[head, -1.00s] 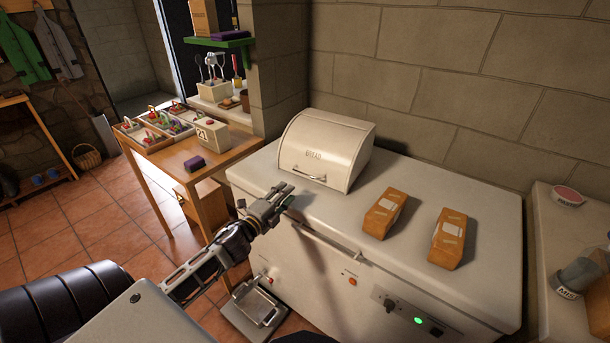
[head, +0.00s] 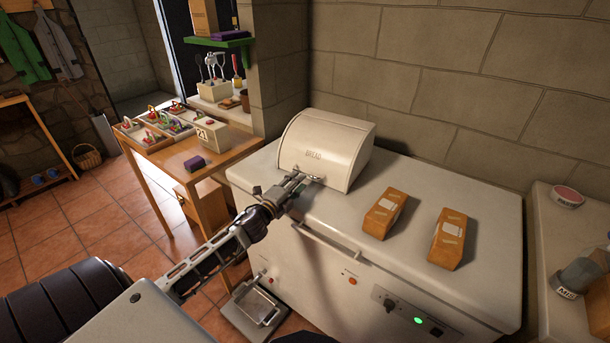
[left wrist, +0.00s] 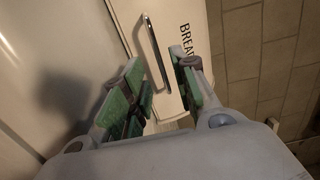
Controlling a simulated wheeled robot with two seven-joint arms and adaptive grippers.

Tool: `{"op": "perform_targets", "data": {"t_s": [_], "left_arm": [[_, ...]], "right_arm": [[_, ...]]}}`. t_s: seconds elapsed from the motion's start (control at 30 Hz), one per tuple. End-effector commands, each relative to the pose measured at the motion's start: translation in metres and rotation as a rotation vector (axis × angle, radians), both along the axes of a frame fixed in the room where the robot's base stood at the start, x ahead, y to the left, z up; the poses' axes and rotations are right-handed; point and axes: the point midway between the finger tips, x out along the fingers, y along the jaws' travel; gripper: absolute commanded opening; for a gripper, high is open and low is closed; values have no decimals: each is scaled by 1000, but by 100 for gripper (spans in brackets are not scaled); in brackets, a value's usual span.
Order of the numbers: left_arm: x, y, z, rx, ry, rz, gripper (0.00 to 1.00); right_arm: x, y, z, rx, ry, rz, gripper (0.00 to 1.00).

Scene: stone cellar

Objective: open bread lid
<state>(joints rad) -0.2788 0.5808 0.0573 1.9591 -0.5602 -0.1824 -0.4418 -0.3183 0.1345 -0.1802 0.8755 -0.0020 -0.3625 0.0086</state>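A cream bread bin (head: 330,140) with a rounded lid marked BREAD stands on the white chest freezer. Its lid is down. In the left wrist view the lid (left wrist: 184,70) carries a metal bar handle (left wrist: 155,52) along its lower edge. My left gripper (head: 300,180) is just in front of the handle in the head view. In the left wrist view its green-padded fingers (left wrist: 162,80) are apart, with the near end of the handle between or just beyond their tips; contact cannot be told. The gripper partly hides the handle in the head view. My right gripper is out of view.
Two orange packets (head: 384,213) (head: 448,238) lie on the freezer top (head: 400,175) right of the bin. A wooden table (head: 215,160) with a divided tray and a calendar block stands to the left. The stone wall (head: 440,80) is close behind the bin.

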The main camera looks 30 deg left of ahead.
Motion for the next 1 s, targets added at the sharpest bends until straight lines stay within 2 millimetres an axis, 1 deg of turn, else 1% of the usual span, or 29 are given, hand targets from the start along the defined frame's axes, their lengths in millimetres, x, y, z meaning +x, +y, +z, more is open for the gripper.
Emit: {"op": "perform_targets", "data": {"t_s": [0.7,1.0], "left_arm": [[48,0,1,0,-1,0,28],[57,0,0,0,0,-1,28]], "right_arm": [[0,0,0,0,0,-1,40],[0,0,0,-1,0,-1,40]]}}
